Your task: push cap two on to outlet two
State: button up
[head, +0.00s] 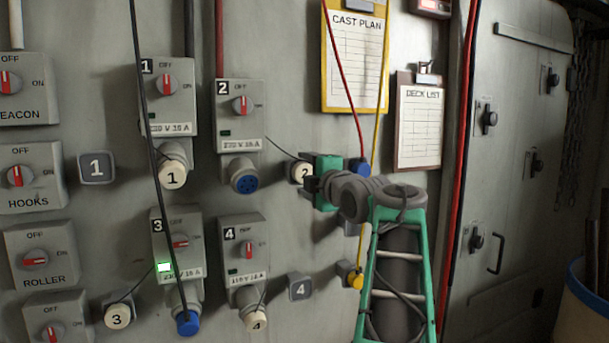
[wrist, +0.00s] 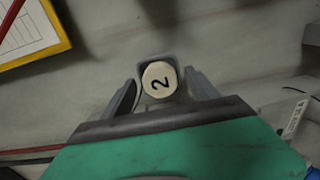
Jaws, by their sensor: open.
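Cap two (head: 301,172) is a round cream cap marked 2, held at a wall parking spot on a thin cord that runs from the outlet two box (head: 239,118). It also shows in the wrist view (wrist: 159,79), between my two fingers on a grey holder. My gripper (head: 312,172) is open, with one finger on each side of the cap; I cannot tell whether they touch it. Outlet two (head: 245,176) is an uncovered blue socket with dark holes, facing out below its box, left of the cap. The switch on box two is red, its indicator dark.
Cap one (head: 172,174) covers outlet one. A blue plug (head: 187,322) sits in outlet three, whose green light (head: 165,267) is lit. A dark cable hangs at left, and red and yellow cables (head: 374,110) hang near my arm. Clipboards (head: 419,125) are on the wall above.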

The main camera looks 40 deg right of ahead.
jog(key=shift+f+b, duration=0.1)
jog(key=shift+b, duration=0.25)
dwell(0.3)
grip_shut()
dwell(0.9)
jog(key=b+v, duration=0.3)
jog(key=v, duration=0.3)
dwell(1.2)
